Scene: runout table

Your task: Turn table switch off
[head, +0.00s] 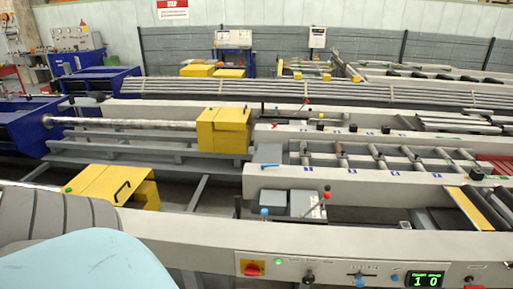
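On the front face of the near grey runout table (200,232) is a red rotary switch on a yellow plate (252,268). Its exact knob angle is too small to read. A blue-knobbed control (361,281) follows, then a display (424,280) with lit green digits. Neither of my grippers shows in the head view, and nothing touches the switch.
A grey box with a red-tipped lever (306,203) stands on the table, beside a blue-topped knob (264,212). Yellow covers (112,184) and roller beds (375,160) lie behind. A light blue rounded shape (85,265) fills the lower left. The space before the switch looks clear.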

